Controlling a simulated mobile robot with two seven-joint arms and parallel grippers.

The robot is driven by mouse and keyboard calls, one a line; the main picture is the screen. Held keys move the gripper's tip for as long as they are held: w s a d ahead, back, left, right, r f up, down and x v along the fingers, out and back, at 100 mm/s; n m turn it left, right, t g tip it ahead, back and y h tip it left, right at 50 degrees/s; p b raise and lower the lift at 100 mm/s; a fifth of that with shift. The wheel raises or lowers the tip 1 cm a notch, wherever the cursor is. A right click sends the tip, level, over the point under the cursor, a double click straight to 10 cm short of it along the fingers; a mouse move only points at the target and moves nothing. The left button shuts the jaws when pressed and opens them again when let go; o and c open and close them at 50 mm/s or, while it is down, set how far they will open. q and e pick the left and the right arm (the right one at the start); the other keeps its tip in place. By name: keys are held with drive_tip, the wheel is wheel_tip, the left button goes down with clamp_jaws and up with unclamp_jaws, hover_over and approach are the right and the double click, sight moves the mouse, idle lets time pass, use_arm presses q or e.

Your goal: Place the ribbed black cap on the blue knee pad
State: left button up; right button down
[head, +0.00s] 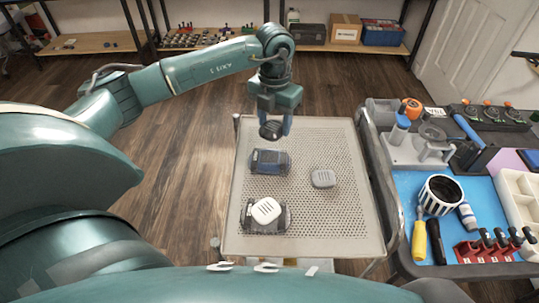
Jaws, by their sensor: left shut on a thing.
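The ribbed black cap (271,131) is held between the fingers of my left gripper (272,122), in the air over the far left part of the perforated table. The blue knee pad (270,161) lies on the table just below and nearer than the gripper, with dark ends and a bare blue top. The cap is apart from the pad. My left gripper is shut on the cap and points down. My right gripper is not in the view.
On the perforated table (340,222), a black pad (278,222) at the near left carries a white ribbed cap (265,210). A grey ribbed cap (323,178) lies right of the blue pad. A tool cart with a blue mat (404,184) stands to the right.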

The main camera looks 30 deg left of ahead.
sight(270, 155)
use_arm(q)
drive_tip(key=n, duration=0.1)
drive_tip(key=a+n, duration=0.1)
drive_tip(key=n, duration=0.3)
drive_tip(key=shift+w+a+f, duration=0.2)
drive_tip(key=shift+w+a, duration=0.15)
drive_tip(key=shift+w, duration=0.05)
drive_tip(key=shift+a+f+n, duration=0.1)
drive_tip(key=shift+f+n, duration=0.15)
drive_tip(key=shift+n, duration=0.05)
wheel_tip(270, 155, down, 9)
drive_tip(key=shift+p, duration=0.3)
drive_tip(key=shift+f, duration=0.25)
drive_tip(key=shift+f, duration=0.2)
drive_tip(key=o, duration=1)
drive_tip(key=shift+c, duration=0.2)
